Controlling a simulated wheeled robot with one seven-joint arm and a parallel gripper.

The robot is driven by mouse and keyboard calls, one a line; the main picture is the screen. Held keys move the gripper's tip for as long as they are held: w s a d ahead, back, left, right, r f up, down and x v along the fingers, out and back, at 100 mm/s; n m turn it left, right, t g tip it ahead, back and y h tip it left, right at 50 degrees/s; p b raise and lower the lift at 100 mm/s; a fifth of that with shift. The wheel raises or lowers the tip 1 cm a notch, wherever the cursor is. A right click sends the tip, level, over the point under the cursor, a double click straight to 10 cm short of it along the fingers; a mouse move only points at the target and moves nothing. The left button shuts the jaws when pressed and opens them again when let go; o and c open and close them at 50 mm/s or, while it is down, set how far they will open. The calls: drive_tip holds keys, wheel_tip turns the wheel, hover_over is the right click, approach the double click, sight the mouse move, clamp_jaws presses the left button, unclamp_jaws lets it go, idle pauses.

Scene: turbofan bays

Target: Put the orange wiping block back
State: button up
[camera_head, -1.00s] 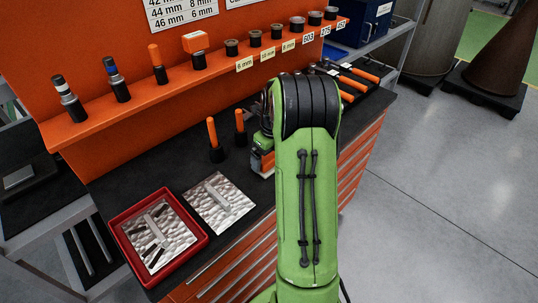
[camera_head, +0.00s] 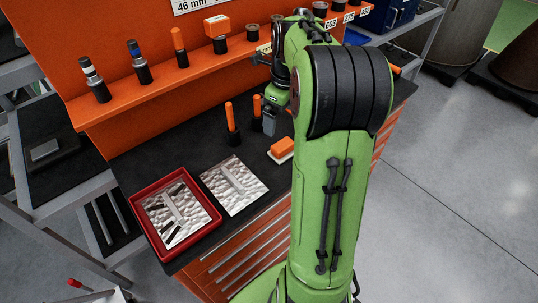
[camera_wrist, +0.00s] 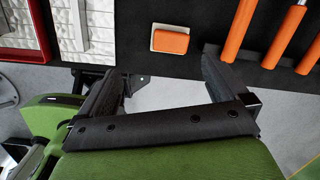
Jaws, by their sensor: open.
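An orange block with a pale base (camera_head: 282,150) lies on the dark worktop, near its front edge. It also shows in the wrist view (camera_wrist: 170,40), flat on the black surface and beyond my fingers. A similar orange-and-white block (camera_head: 217,25) sits on a black holder on the orange shelf. My gripper (camera_wrist: 160,68) is open, with nothing between its fingers. In the head view, my gripper (camera_head: 270,120) is just behind the worktop block and partly hidden by my arm, apart from the block as far as I can see.
Two orange-handled tools (camera_head: 230,117) stand in black holders left of my gripper. A textured metal plate (camera_head: 233,186) and a red tray (camera_head: 213,222) holding another plate lie to the left. Several holders line the shelf (camera_head: 150,100). Bare worktop lies between the plate and block.

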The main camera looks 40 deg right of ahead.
drive_tip(key=s+a+r+n+t, duration=0.1)
drive_tip(key=s+a+r+n, duration=0.25)
drive_tip(key=a+n, duration=0.5)
drive_tip(key=s+a+r+n+t, duration=0.1)
drive_tip(key=s+a+r+n, duration=0.3)
drive_tip(key=a+n, duration=0.45)
drive_tip(key=s+a+f+n+t, duration=0.1)
drive_tip(key=s+a+f+n, duration=0.1)
drive_tip(key=s+n, duration=0.3)
drive_tip(key=s+a+f+n+t, duration=0.1)
drive_tip(key=s+a+f+n, duration=0.1)
drive_tip(key=s+n, duration=0.4)
drive_tip(key=a+n, duration=0.1)
drive_tip(key=n, duration=0.3)
drive_tip(key=shift+a, duration=0.3)
